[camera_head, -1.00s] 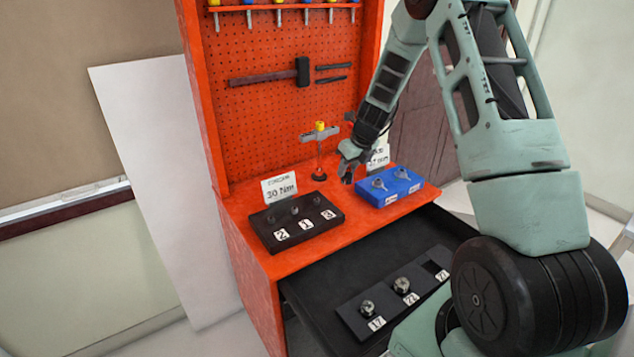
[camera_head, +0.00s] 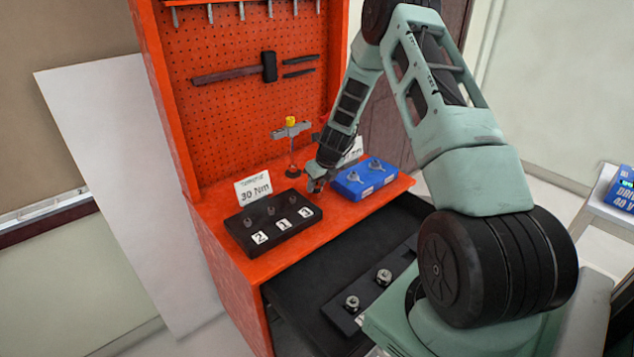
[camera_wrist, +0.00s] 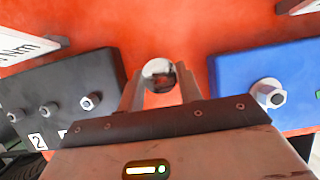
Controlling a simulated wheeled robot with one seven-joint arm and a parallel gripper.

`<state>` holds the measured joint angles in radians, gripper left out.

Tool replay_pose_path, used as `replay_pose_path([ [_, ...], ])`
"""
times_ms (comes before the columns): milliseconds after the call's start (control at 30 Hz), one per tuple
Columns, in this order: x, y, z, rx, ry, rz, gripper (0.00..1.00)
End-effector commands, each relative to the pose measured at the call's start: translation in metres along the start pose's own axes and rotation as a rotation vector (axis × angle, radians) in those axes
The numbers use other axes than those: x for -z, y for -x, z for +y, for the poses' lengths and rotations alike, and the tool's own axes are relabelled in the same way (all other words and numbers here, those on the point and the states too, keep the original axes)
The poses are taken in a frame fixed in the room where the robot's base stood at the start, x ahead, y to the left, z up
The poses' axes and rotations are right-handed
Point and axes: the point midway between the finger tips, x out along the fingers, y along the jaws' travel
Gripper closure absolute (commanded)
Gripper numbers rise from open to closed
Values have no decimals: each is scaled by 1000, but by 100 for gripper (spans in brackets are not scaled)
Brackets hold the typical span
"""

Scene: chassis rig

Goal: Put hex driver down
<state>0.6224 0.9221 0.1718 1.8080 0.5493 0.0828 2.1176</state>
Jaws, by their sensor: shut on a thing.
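My gripper (camera_head: 316,183) is over the red bench top, between the black holder and the blue holder. In the wrist view my gripper (camera_wrist: 160,88) is shut on a round, shiny metal piece (camera_wrist: 158,72), seen end-on between the fingertips. I take this to be the hex driver; its length is hidden. In the head view it is too small to make out. Red bench surface shows around the fingers, but I cannot tell whether the piece touches it.
The black holder (camera_head: 238,226) with numbered studs stands left. The blue holder (camera_head: 366,190) with metal pieces stands right. A yellow-topped tool on a stand (camera_head: 291,122) is behind. An open drawer (camera_head: 300,275) with sockets lies below. Bare bench lies between the holders.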

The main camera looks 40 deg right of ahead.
Motion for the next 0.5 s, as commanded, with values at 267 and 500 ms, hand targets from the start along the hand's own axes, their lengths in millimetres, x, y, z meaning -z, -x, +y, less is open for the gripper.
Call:
replay_pose_path([
  [267,0,-2,0,1,1,-2,90],
  [500,0,-3,0,0,1,-2,43],
])
